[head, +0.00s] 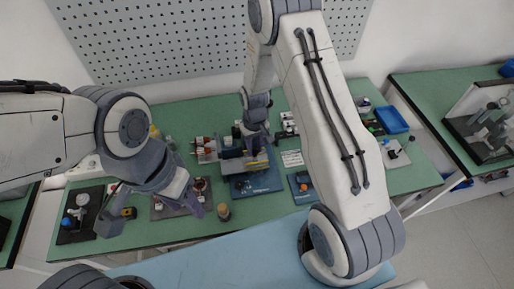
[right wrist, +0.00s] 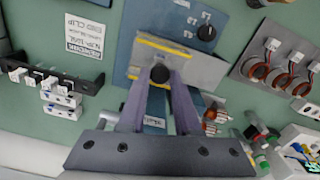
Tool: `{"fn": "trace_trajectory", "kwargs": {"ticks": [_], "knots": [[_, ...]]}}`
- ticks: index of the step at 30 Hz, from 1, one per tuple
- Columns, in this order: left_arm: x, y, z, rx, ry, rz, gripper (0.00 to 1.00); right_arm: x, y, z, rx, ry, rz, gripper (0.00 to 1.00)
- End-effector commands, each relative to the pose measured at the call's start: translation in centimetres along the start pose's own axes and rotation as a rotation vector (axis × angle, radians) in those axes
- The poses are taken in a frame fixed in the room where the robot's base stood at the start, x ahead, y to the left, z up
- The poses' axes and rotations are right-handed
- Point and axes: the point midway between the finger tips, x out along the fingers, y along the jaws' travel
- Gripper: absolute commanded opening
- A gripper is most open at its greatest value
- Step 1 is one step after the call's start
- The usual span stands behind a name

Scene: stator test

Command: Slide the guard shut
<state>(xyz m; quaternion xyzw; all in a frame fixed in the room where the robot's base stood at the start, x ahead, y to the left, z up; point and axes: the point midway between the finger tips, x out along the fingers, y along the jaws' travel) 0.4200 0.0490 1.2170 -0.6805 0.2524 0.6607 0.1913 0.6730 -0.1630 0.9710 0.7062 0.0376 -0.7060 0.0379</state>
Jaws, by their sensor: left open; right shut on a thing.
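The guard (right wrist: 205,68) is a grey panel with yellow edging and a round black knob (right wrist: 160,73), seen in the right wrist view. My right gripper (right wrist: 159,80) is shut on the knob, one purple finger on each side. In the head view, the guard's yellow edge (head: 258,163) shows at the blue test fixture (head: 262,184), with my right gripper (head: 256,150) over it. My arm and gripper hide part of the fixture there. My left gripper (head: 154,214) is open and empty, above the left part of the bench.
A dark tray with copper-wound stators (right wrist: 262,72) lies beside the fixture. A blue bin (head: 391,119) stands at the right of the green bench (head: 150,236). A small jar (head: 224,211) stands right of my left gripper. A pegboard (head: 170,40) backs the bench.

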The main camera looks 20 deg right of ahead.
Motion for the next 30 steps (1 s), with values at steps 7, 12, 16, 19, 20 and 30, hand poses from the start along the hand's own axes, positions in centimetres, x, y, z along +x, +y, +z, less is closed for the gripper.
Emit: {"fn": "trace_trajectory", "kwargs": {"ticks": [7, 12, 16, 19, 20, 30], "knots": [[-0.1, 0.0, 0.0, 0.000, 0.000, 0.000, 0.50, -0.1, 0.4, 0.1, 0.004, -0.001, 0.001, 0.62], [0.0, 0.0, 0.0, 0.000, 0.000, 0.000, 0.50, -0.1, 0.1, 0.0, 0.001, -0.001, 0.001, 0.62], [0.0, 0.0, 0.0, 0.000, 0.000, 0.000, 0.50, -0.1, 0.0, 0.0, 0.000, -0.001, 0.001, 0.62], [0.2, 0.0, 0.0, 0.000, 0.000, 0.000, 0.50, -0.5, 0.1, -0.1, 0.000, 0.001, 0.001, 0.62], [0.3, 0.0, 0.0, 0.000, 0.000, 0.000, 0.50, -0.7, 0.1, -0.1, 0.001, 0.002, 0.001, 0.62], [2.1, -0.1, 0.1, -0.003, 0.000, 0.000, 0.50, -6.6, 0.2, -0.2, 0.002, 0.007, 0.002, 0.62]]}}
